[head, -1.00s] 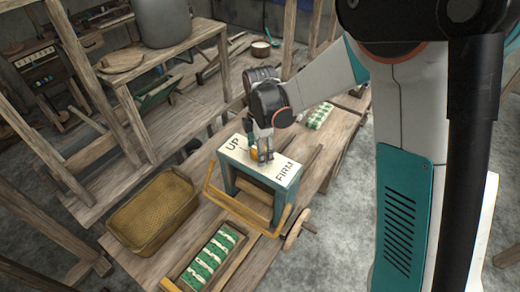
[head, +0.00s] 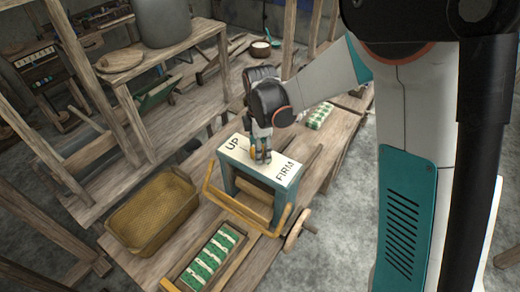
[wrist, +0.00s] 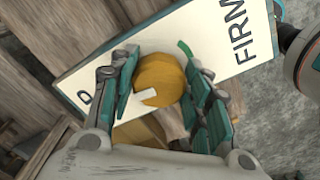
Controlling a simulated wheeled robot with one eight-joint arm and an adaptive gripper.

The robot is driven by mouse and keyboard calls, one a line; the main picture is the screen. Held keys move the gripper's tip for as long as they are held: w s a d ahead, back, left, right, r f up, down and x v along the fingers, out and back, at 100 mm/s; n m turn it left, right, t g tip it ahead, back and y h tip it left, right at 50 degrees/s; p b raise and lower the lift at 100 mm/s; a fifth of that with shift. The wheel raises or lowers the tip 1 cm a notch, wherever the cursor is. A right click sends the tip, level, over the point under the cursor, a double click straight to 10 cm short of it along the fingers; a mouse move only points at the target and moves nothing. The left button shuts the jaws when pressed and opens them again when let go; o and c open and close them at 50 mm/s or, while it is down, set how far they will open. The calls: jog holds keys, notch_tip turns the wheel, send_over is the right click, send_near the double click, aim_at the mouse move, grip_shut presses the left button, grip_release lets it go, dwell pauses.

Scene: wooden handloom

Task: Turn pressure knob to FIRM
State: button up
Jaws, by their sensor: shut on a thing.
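The pressure knob (wrist: 161,78) is a round ochre knob with a pale mark on its lower left side in the wrist view. It sits on the white top plate (wrist: 198,40) of a teal-framed press (head: 229,178). The plate reads UP at one end and FIRM at the other. My gripper (wrist: 165,88) is shut on the knob, one finger on each side. In the head view my gripper (head: 260,153) points down onto the plate between the two words and hides most of the knob. The pale mark faces away from FIRM.
A yellow bar handle (head: 238,212) runs along the press front. A woven basket (head: 152,212) stands left on the bench. A tray of green and white pieces (head: 212,258) lies in front. A wooden handwheel (head: 299,230) juts out right.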

jog(key=m+b, duration=0.1)
jog(key=m, duration=0.3)
jog(key=shift+s+f+b, duration=0.1)
jog(key=shift+b, duration=0.25)
jog(key=m+b, duration=0.1)
jog(key=m, duration=0.3)
jog(key=shift+m, duration=0.4)
jog(key=m+b, duration=0.1)
jog(key=m, duration=0.2)
jog(key=shift+s+a+m, duration=0.1)
jog(key=shift+m, duration=0.2)
jog(key=m+b, duration=0.1)
jog(key=m, duration=0.3)
jog(key=shift+a+m, duration=0.1)
jog(key=shift+m, duration=0.2)
jog(key=m, duration=0.3)
jog(key=shift+a+m+b, duration=0.1)
jog(key=shift+m+b, duration=0.2)
jog(key=m, duration=0.4)
jog(key=shift+a+m, duration=0.1)
jog(key=shift+m, duration=0.2)
jog(key=m+b, duration=0.1)
jog(key=m, duration=0.3)
jog(key=shift+a+m, duration=0.1)
jog(key=shift+m, duration=1.7)
